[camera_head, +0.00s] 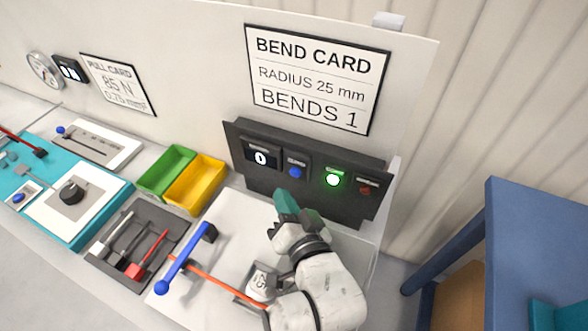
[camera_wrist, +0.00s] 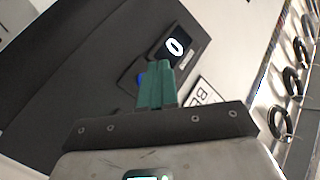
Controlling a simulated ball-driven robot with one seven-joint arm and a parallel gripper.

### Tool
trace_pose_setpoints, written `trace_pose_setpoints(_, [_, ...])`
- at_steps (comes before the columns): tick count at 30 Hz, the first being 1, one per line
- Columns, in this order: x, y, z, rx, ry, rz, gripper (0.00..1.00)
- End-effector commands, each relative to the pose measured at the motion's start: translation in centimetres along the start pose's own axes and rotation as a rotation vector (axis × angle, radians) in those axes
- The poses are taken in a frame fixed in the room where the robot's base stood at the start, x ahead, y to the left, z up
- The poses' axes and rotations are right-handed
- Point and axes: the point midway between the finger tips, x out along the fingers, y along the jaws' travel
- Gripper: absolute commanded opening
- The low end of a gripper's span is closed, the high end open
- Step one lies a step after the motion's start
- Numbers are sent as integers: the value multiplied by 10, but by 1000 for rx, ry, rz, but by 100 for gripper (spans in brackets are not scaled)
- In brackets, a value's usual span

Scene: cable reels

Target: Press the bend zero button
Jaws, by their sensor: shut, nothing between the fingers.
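A dark control panel (camera_head: 262,183) stands against the back wall under the bend card. It carries a counter display (camera_head: 261,158) reading 0, a blue button (camera_head: 295,172), a lit green light (camera_head: 333,180) and a dark red light (camera_head: 366,189). The small labels are unreadable, so I cannot confirm which is bend zero. My gripper (camera_head: 284,198) is shut and empty, its teal fingertips just below the blue button in the head view. In the wrist view the gripper (camera_wrist: 157,72) covers most of the blue button (camera_wrist: 140,79). I cannot tell whether it touches. The display (camera_wrist: 174,46) shows there too.
A bend card (camera_head: 316,78) reads radius 25 mm, bends 1. A blue lever (camera_head: 187,258) and an orange cable (camera_head: 215,279) lie left of my arm. Green (camera_head: 166,171) and yellow (camera_head: 195,184) bins and a grey tool tray (camera_head: 150,222) stand further left.

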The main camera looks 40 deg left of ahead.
Motion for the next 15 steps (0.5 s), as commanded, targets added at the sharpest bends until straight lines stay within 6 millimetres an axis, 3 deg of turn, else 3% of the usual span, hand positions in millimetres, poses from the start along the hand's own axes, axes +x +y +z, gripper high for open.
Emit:
trace_pose_setpoints(7, [-15,-12,10,0,-1,0,0])
trace_pose_setpoints(15, [-18,-13,13,0,-1,-1,0])
